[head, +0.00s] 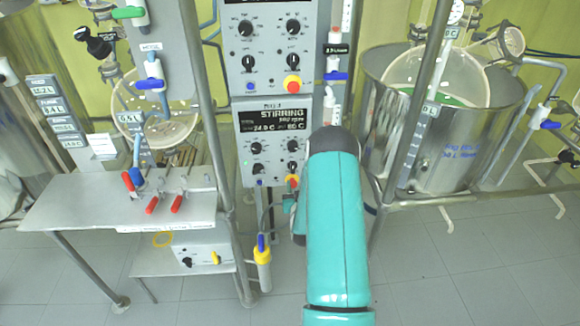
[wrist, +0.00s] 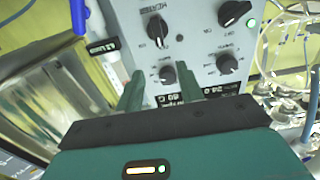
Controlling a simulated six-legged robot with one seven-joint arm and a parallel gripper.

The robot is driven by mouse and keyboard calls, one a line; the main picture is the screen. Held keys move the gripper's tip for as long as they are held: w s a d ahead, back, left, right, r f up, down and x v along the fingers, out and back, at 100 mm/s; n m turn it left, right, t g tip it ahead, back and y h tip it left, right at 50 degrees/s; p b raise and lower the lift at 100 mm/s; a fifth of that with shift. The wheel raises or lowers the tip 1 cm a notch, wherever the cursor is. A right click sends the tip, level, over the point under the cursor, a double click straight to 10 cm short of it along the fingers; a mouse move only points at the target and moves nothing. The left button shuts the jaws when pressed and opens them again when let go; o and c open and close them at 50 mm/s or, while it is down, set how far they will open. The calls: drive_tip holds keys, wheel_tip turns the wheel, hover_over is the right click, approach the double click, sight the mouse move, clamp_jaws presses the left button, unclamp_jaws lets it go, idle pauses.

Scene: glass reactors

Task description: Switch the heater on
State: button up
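The lower control box (head: 245,118) has a display reading STIRRING, 24.9 C and 60 C, with two rows of black knobs below. In the wrist view the box (wrist: 196,20) appears upside down. A dark knob with a white pointer line (wrist: 157,30) sits beside a label that seems to read HEATER. A second pointer knob (wrist: 234,12) is to its right. My gripper (wrist: 160,72) is open and empty, its two green fingers apart before the panel. In the head view my arm hides most of the gripper.
A red-and-yellow button (head: 292,86) is on the upper box (head: 262,55). A steel vat (head: 450,150) stands right, a metal table (head: 100,205) with red-handled valves left. Frame poles flank the boxes. Grey floor (head: 440,290) is open in front.

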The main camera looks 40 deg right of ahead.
sight(293, 166)
drive_tip(key=x, duration=1.1)
drive_tip(key=shift+f, duration=0.1)
drive_tip(key=shift+a, duration=0.1)
clamp_jaws()
